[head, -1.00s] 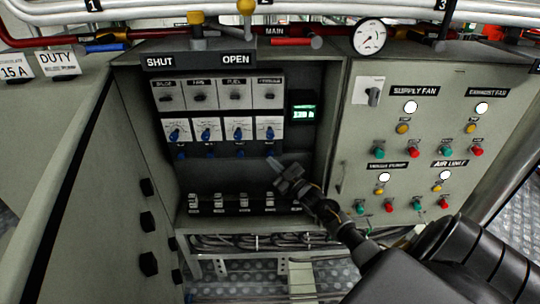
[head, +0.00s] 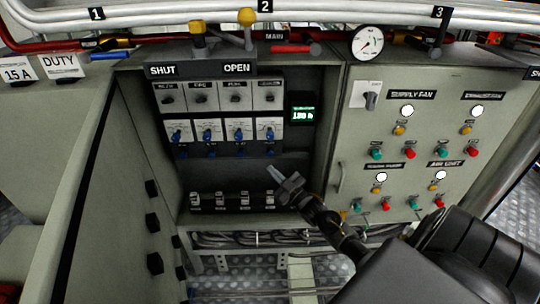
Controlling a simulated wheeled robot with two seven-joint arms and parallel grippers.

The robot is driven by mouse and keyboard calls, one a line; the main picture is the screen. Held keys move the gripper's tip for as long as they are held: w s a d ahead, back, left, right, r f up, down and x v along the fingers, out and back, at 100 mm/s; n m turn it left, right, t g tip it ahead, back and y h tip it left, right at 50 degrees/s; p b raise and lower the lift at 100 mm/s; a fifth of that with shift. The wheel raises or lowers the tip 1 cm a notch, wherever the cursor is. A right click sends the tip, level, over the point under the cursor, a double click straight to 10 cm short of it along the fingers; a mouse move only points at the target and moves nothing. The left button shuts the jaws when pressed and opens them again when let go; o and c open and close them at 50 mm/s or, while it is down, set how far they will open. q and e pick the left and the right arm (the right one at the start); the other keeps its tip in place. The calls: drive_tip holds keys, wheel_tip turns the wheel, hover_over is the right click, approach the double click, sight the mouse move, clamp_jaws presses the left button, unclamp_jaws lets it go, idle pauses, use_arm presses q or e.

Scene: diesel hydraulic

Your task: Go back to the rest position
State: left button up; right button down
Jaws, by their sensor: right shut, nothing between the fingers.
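My right gripper (head: 276,177) is shut and empty. It is in front of the open dark recess of the grey cabinet, above the right end of the row of small breakers (head: 231,200) and below the blue-handled switches (head: 238,133). It looks apart from both. My right arm comes in from the lower right and hides part of the cabinet's lower edge. My left gripper is not in view.
A grey control panel (head: 398,150) with coloured buttons and white lamps stands to the right. A pressure gauge (head: 368,43) and pipes with yellow-knobbed valves (head: 246,17) run above. A grey cabinet side with black knobs (head: 153,222) is at the left. Cables (head: 260,239) run below the recess.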

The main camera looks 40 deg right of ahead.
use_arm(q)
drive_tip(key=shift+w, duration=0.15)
